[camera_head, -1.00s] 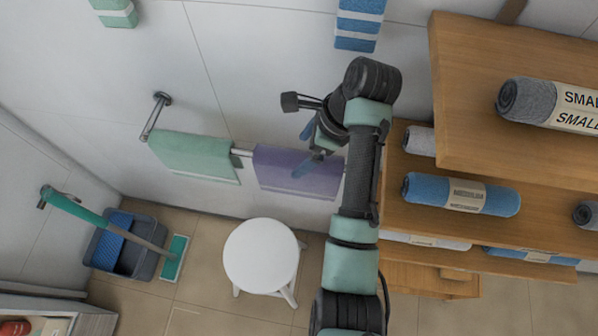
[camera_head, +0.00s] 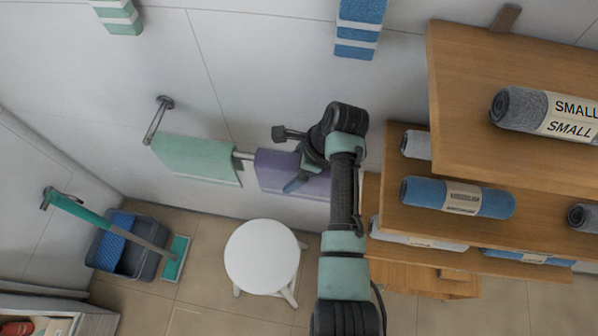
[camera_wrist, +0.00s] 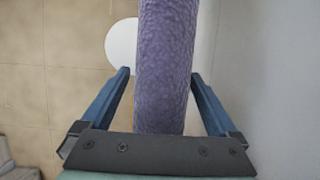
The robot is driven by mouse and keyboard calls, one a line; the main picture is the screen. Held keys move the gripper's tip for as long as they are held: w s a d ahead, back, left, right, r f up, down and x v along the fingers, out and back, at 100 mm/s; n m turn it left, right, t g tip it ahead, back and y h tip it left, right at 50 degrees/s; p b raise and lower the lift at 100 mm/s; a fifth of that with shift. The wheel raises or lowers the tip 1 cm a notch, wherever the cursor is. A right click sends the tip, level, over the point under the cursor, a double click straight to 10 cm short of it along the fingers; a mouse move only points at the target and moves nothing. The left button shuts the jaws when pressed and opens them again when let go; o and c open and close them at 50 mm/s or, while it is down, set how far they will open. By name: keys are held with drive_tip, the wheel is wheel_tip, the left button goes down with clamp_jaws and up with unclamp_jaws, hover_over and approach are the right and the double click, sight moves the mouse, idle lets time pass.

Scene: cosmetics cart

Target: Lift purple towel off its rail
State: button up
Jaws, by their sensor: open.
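The purple towel (camera_head: 272,172) hangs folded over a wall rail (camera_head: 242,156) in the head view, to the right of a green towel (camera_head: 196,158). My arm hides its right part. My gripper (camera_head: 296,185) is at the towel, its blue fingers partly hidden. In the wrist view the purple towel (camera_wrist: 165,60) runs as a thick upright band between the two open fingers of my gripper (camera_wrist: 161,74). A finger stands on each side, with a narrow gap visible on both sides. The rail is hidden in the wrist view.
A white round stool (camera_head: 262,257) stands on the floor below the towels. Wooden shelves (camera_head: 550,110) with rolled towels are close on the right of my arm. A mop bucket (camera_head: 125,250) is at the lower left. The wall lies directly behind the rail.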

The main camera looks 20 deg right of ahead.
drive_tip(key=shift+f, duration=0.25)
idle(0.4)
drive_tip(key=shift+c, duration=0.2)
clamp_jaws()
drive_tip(key=shift+r, duration=0.15)
wheel_tip(320, 180, up, 18)
drive_tip(key=p, duration=0.4)
drive_tip(key=shift+r, duration=0.15)
idle(0.4)
drive_tip(key=shift+r+p, duration=0.1)
drive_tip(key=shift+p, duration=0.2)
